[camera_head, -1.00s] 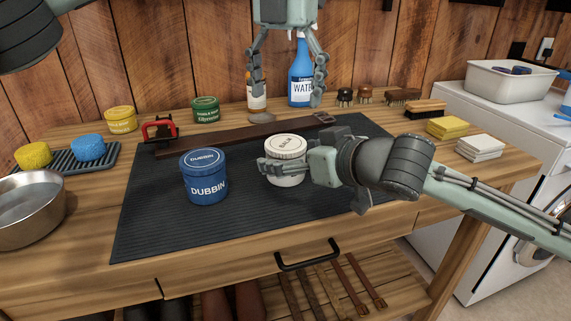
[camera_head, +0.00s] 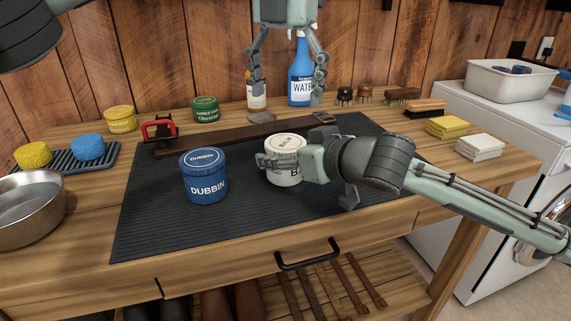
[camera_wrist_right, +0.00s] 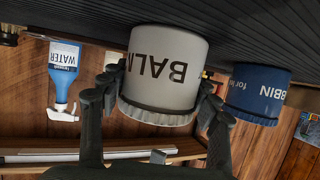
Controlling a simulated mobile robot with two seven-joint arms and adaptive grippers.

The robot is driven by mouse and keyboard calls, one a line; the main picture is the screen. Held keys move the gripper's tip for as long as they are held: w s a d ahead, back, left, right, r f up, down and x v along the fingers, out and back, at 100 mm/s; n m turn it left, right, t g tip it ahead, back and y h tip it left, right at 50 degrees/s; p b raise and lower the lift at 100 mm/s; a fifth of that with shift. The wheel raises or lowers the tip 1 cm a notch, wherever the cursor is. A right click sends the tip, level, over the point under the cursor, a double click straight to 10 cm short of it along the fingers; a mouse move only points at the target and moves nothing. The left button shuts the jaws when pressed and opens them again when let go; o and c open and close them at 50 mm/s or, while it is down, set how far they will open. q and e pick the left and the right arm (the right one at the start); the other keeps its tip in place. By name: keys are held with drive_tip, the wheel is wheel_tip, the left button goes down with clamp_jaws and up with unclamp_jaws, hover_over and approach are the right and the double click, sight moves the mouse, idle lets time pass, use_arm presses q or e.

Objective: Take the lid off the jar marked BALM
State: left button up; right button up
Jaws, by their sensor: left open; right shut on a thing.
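The white jar marked BALM (camera_head: 284,176) stands upright on the dark mat, its pale lid (camera_head: 287,141) on top. I cannot tell whether the lid has loosened. My left gripper (camera_head: 287,92) is open and empty, pointing down behind the jar, near the bottles.
A blue DUBBIN jar (camera_head: 205,178) stands left of the BALM jar on the mat (camera_head: 150,225). A brown strap (camera_head: 230,136) lies behind. A blue WATER spray bottle (camera_head: 300,80) stands at the back. The front of the mat is clear.

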sight(286, 142)
clamp_jaws()
use_arm(q)
drive_tip(key=m, duration=1.3)
drive_tip(key=shift+m, duration=0.3)
drive_tip(key=m, duration=0.9)
drive_tip(key=shift+m, duration=0.4)
drive_tip(key=m, duration=1.2)
drive_tip(key=shift+m, duration=0.3)
drive_tip(key=shift+f, duration=4)
drive_tip(key=shift+c, duration=0.2)
